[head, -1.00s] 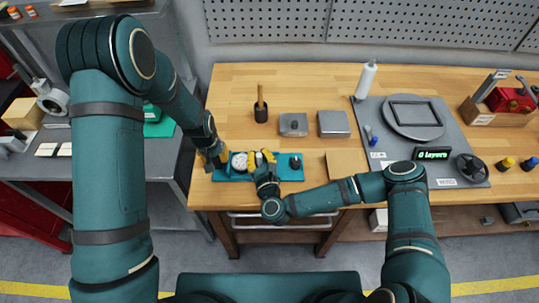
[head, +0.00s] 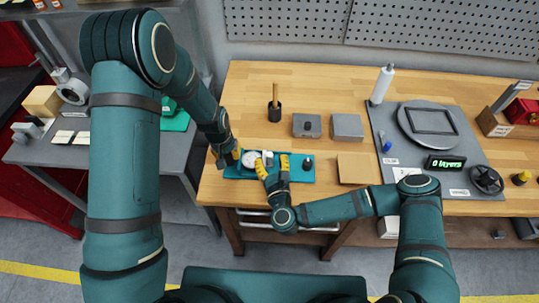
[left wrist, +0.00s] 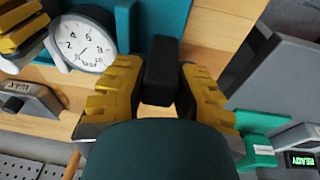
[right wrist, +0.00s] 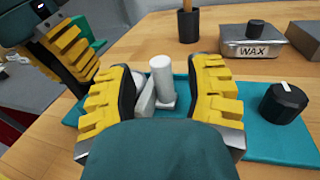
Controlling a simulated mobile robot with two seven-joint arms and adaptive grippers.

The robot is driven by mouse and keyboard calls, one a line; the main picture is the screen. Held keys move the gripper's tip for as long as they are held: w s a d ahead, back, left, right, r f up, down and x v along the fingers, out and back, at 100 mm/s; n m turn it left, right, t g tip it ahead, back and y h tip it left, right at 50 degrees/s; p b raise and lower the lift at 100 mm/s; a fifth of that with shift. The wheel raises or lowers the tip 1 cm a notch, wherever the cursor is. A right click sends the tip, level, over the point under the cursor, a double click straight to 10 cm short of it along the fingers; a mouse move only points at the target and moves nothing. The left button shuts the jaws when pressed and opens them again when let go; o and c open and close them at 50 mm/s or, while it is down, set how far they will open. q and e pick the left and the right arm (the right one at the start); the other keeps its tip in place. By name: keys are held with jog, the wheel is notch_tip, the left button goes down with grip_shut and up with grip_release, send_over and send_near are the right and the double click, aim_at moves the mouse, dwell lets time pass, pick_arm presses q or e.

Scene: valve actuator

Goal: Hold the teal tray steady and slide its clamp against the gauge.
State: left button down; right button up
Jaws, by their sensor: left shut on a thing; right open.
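The teal tray (head: 295,175) lies at the table's front left. The white-faced round gauge (head: 248,158) stands on its left part and also shows in the left wrist view (left wrist: 84,42). The clamp's white upright post (right wrist: 162,80) stands right of the gauge; in the head view it is small (head: 267,158). A black knob (right wrist: 283,102) is on the tray's right part. My left gripper (head: 236,158) is shut on a black handle (left wrist: 162,70) at the tray's left end. My right gripper (right wrist: 165,90) is open, its fingers either side of the clamp post; contact cannot be told.
A grey WAX tin (right wrist: 255,40), another grey box (head: 347,127) and a black cup with a wooden handle (head: 274,110) stand behind the tray. A flat tan square (head: 356,168) lies to its right. A grey mat (head: 405,170) with a turntable is farther right.

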jog(key=v, duration=0.9)
jog(key=shift+s, duration=0.2)
pick_arm(q)
jog(key=c, duration=0.8)
grip_release()
jog(key=shift+o, duration=0.2)
jog(key=shift+r, duration=0.15)
